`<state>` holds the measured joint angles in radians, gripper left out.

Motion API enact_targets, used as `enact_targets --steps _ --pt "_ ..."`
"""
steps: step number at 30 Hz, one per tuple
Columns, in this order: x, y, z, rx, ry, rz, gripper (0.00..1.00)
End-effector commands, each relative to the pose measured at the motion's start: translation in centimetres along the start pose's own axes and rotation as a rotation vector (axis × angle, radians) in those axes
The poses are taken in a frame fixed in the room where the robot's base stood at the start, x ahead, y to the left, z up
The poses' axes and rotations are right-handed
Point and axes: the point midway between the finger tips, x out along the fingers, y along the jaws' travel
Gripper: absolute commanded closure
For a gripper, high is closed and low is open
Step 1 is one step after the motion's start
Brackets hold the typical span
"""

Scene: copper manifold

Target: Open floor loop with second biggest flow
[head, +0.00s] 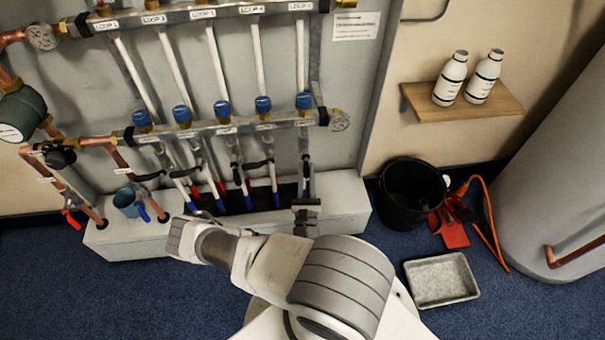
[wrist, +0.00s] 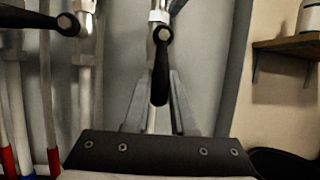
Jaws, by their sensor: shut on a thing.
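The copper and steel manifold has an upper bar (head: 225,10) labelled LOOP 1 to LOOP 5 and a lower bar (head: 235,127) with blue caps. Flow readings are too small to read. Black lever handles hang below the lower bar. The rightmost black lever (wrist: 161,62), under LOOP 5, points down along its pipe. The neighbouring lever (wrist: 38,18) lies crosswise; it also shows in the head view (head: 258,164). My gripper (wrist: 157,84) has its fingers on either side of the rightmost lever, shut on it. In the head view my gripper (head: 306,185) partly hides that lever.
A white plinth (head: 345,205) runs below the pipes. A wooden shelf with two bottles (head: 463,100) is on the right wall. A black bucket (head: 412,210), red dustpan (head: 450,230), grey tray (head: 441,280) and large grey tank (head: 555,190) stand right. Blue floor lies in front.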

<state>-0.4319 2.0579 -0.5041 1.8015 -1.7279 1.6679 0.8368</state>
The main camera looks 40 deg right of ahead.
Motion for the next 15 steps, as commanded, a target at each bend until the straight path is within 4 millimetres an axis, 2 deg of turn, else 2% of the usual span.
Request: enact_targets --steps 14,15 --pt "0.19 -0.13 -0.04 -0.014 -0.003 0.007 1.00" --pt "0.19 -0.14 -0.03 -0.014 -0.003 0.007 0.73"
